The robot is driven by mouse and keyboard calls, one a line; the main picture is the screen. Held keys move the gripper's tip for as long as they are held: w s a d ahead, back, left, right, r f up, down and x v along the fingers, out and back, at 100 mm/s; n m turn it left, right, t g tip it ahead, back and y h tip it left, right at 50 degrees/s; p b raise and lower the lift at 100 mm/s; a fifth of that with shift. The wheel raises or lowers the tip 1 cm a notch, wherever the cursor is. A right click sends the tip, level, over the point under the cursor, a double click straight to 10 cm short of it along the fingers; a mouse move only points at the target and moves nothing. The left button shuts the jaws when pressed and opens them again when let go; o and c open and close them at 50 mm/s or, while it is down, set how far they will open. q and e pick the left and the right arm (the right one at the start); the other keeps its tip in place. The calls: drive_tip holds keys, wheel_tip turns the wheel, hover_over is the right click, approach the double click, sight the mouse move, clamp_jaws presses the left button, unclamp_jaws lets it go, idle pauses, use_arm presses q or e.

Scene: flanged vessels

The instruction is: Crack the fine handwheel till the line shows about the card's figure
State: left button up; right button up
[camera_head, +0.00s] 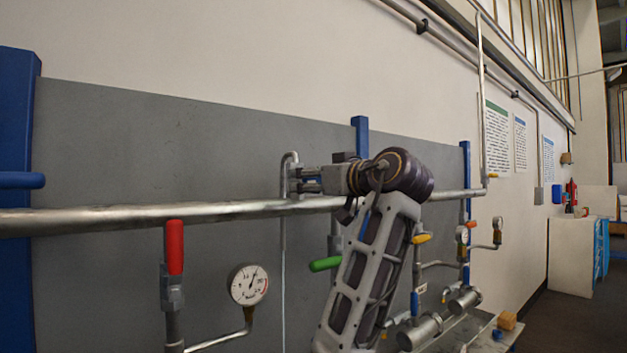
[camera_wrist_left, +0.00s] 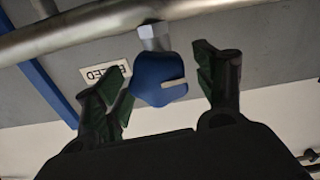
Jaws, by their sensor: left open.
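The handwheel, a blue lobed knob with a pale line on its side (camera_wrist_left: 160,84), sits on a metal hex stem below a pipe in the left wrist view. My left gripper (camera_wrist_left: 162,65) is open, with a finger on either side of the knob. A gap shows at the right finger; contact at the left one I cannot tell. In the head view my left gripper (camera_head: 302,180) is at the pipe, and I cannot make out the knob there. A round gauge (camera_head: 248,284) has its needle pointing up and slightly right; its figures are too small to read. My right gripper is out of view.
A long horizontal pipe (camera_head: 120,217) crosses before the grey panel (camera_head: 110,140). A red-handled valve (camera_head: 174,250) and green handle (camera_head: 325,264) stand below it. A small label (camera_wrist_left: 106,74) sits behind the fingers. Printed sheets (camera_head: 498,140) hang on the wall.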

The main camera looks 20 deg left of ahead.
use_arm(q)
drive_tip(key=v, duration=1.2)
idle(6.8)
